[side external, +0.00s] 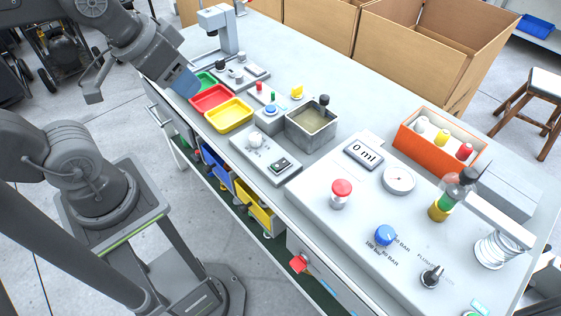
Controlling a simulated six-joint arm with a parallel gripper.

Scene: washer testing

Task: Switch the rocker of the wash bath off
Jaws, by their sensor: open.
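The wash bath is a grey open-topped tank (312,126) with murky liquid in it, at the middle of the bench. A grey control panel (262,163) lies in front of it, with a pale round knob (256,140) and a small black rocker switch (281,164). The rocker's tilt is too small to read. My gripper (181,82) is at the upper left, over the bench edge beside the colored trays, well away from the rocker. It is open, and I see nothing held in it; its fingertips are hard to make out.
Green, red (211,98) and yellow (229,115) trays lie between my gripper and the panel. A small box with a blue button (270,110) stands beside the bath. A larger console with a red button (341,190) and an orange bottle crate (408,141) are to the right.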

